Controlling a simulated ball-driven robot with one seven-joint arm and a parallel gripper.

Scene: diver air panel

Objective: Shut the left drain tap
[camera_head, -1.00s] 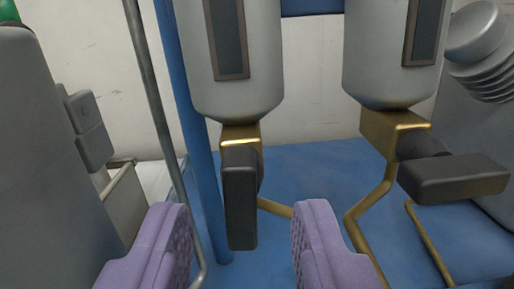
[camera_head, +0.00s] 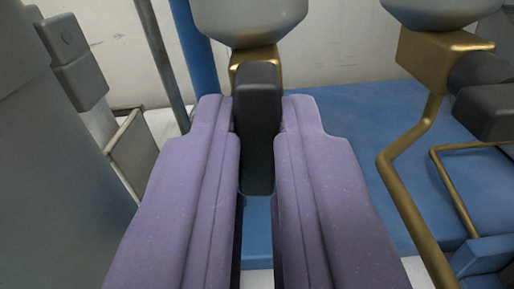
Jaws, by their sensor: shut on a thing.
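The left drain tap has a black lever handle (camera_head: 258,125) that hangs straight down under the left grey cylinder (camera_head: 250,20). Its brass body (camera_head: 243,60) shows just behind the handle's top. My gripper (camera_head: 259,125) has its two purple fingers on either side of the handle and is shut on it. The fingers hide the handle's sides and the pipe behind it. The right drain tap has a black handle (camera_head: 492,112) that points sideways to the right, with a brass body (camera_head: 430,55) under the right cylinder (camera_head: 440,10).
A bent brass pipe (camera_head: 400,190) runs down from the right tap. A blue post (camera_head: 197,55) and a grey pipe (camera_head: 163,60) stand left of the left cylinder. A grey housing (camera_head: 50,190) fills the left side. Blue base (camera_head: 345,115) lies below.

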